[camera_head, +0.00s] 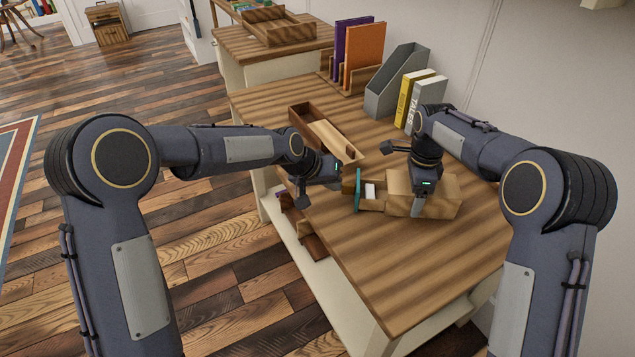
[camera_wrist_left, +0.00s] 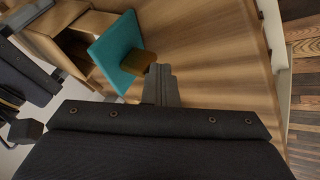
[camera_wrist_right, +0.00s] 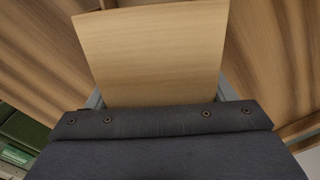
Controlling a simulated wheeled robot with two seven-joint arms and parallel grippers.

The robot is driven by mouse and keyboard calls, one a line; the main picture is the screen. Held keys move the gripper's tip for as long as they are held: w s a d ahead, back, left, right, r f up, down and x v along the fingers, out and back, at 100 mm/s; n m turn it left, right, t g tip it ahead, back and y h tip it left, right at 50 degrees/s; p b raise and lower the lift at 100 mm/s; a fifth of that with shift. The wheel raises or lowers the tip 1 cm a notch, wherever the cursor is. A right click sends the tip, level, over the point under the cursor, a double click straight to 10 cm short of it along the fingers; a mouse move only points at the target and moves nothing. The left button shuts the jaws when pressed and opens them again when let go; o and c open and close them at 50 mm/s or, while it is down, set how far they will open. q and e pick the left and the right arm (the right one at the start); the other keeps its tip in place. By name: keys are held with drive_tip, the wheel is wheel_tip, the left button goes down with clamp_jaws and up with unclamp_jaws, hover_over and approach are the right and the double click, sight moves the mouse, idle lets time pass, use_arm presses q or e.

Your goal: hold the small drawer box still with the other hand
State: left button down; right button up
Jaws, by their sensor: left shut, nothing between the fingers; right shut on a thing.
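The small drawer box (camera_head: 447,188) is light wood and stands on the table. Its drawer is pulled out to the left, with a teal front (camera_head: 357,190) and a white item (camera_head: 370,191) inside. My right gripper (camera_head: 420,200) is shut across the box; its wooden top (camera_wrist_right: 155,45) shows between the fingers in the right wrist view. My left gripper (camera_head: 340,181) is shut and empty, just left of the teal front. In the left wrist view its closed fingertips (camera_wrist_left: 160,80) are beside the drawer's brown knob (camera_wrist_left: 138,62); whether they touch is unclear.
A long open wooden box (camera_head: 325,130) lies behind the left gripper. A grey file holder (camera_head: 396,80), yellow book (camera_head: 414,95), grey book (camera_head: 430,98) and an orange folder (camera_head: 364,57) stand along the back. The table's front area (camera_head: 400,270) is clear.

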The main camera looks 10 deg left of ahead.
sight(358, 184)
use_arm(q)
drive_tip(key=d, duration=0.6)
drive_tip(key=shift+d, duration=0.3)
use_arm(e)
drive_tip(key=shift+a, duration=0.1)
use_arm(q)
drive_tip(key=shift+d, duration=0.1)
drive_tip(key=a, duration=0.4)
drive_tip(key=v, duration=1)
drive_tip(key=shift+a, duration=0.2)
use_arm(e)
drive_tip(key=o, duration=1.2)
drive_tip(key=shift+r, duration=0.1)
